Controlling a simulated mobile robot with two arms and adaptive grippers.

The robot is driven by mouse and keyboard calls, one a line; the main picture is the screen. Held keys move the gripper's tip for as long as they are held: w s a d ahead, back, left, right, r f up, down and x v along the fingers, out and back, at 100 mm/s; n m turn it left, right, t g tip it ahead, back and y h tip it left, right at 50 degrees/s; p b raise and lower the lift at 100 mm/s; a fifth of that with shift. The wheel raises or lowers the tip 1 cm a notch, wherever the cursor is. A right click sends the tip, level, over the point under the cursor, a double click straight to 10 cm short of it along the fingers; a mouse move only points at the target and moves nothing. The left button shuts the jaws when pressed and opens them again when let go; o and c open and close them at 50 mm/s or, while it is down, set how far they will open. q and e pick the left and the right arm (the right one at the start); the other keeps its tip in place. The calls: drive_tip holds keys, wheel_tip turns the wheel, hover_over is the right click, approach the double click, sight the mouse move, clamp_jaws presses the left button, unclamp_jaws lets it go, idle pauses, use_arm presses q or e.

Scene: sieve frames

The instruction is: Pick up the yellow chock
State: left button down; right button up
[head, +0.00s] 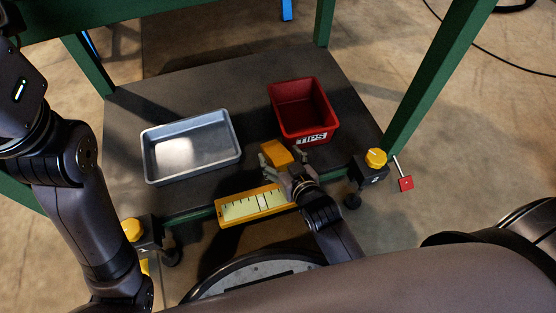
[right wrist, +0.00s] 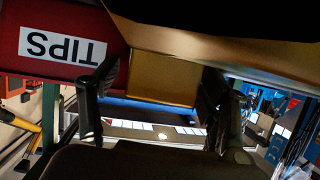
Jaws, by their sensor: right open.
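The yellow chock (head: 276,153) lies on the dark shelf, just left of the front of the red bin. My right gripper (head: 284,161) is open at the chock's near side, with its fingers spread to either side of the chock's near end. In the right wrist view the chock (right wrist: 160,78) shows between the two open fingers (right wrist: 153,92). I cannot tell whether either finger touches it. My left arm shows at the left of the head view, but its gripper is not in view.
The red bin (head: 303,110) marked TIPS stands behind the chock. A grey metal tray (head: 190,173) stands to the left. A yellow-framed scale (head: 250,205) runs along the shelf's front edge. Yellow knobs (head: 376,157) and green posts (head: 440,75) stand at the shelf's corners.

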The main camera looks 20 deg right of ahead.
drive_tip(key=shift+r, duration=0.1)
drive_tip(key=c, duration=1.5)
